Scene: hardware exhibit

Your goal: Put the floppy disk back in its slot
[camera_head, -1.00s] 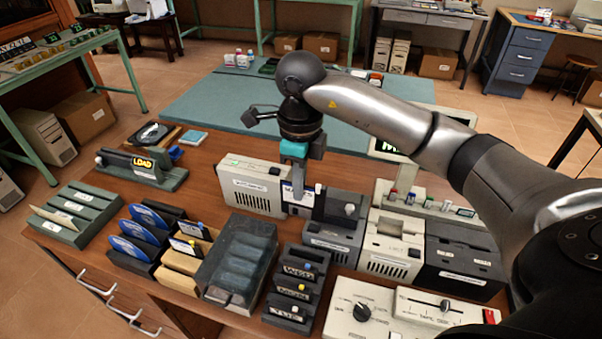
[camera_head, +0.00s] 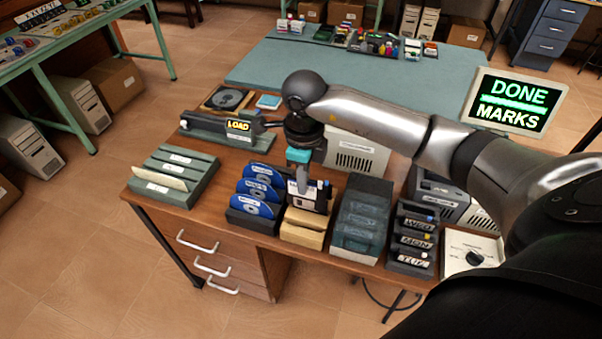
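My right gripper (camera_head: 302,186) is above the tan disk rack (camera_head: 303,237), pointing down. Its fingers appear closed on a dark floppy disk with a pale label (camera_head: 307,202), which is at the rack's back part. The fingers cover part of this disk, and other disks in the rack overlap it, so I cannot tell how deep it sits in a slot. My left gripper is not in view.
Left of the rack stands a dark holder with blue discs (camera_head: 257,191). Right of it is a dark translucent box (camera_head: 361,215), then day-labelled dark blocks (camera_head: 412,242). A green file rack (camera_head: 173,176) is at the left. A screen (camera_head: 513,103) reads "DONE MARKS".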

